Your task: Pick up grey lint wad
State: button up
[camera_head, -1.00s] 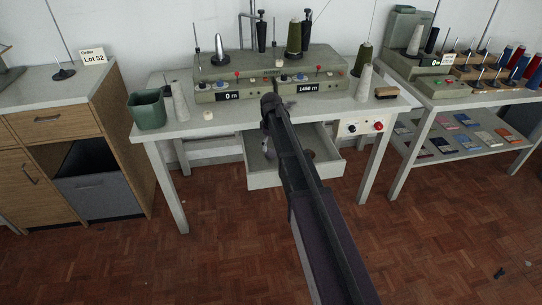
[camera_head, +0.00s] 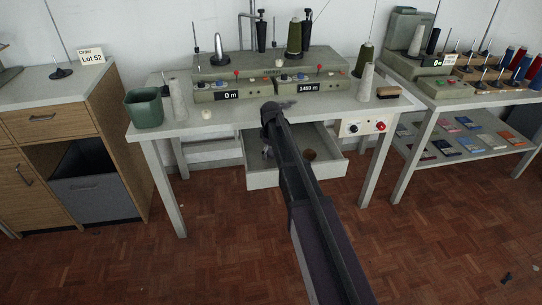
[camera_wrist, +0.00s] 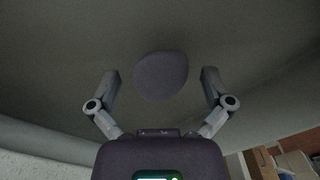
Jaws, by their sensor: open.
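A rounded, smooth grey wad with a purplish tint (camera_wrist: 161,76) shows in the wrist view. It sits in the gap between the two fingertips of my gripper (camera_wrist: 160,82). Dark space shows on both sides of it, so neither finger appears to touch it. My gripper is open. In the head view my gripper (camera_head: 266,151) hangs at the left part of the open drawer under the table, mostly hidden by my arm. I cannot make out the wad in the head view.
The open white drawer (camera_head: 262,180) holds a brown round thing (camera_head: 310,155). The table (camera_head: 190,126) above carries a green bin (camera_head: 144,108), thread cones and a winding machine (camera_head: 215,72). A switch box (camera_head: 362,127) hangs at the drawer's right.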

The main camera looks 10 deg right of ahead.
aim_at(271, 151)
dwell(0.3)
jog(key=c, duration=0.8)
jog(key=shift+o, duration=0.2)
jog(key=shift+r, duration=0.2)
notch_tip(271, 151, up, 10)
jog(key=p, duration=1)
jog(key=shift+f, duration=0.2)
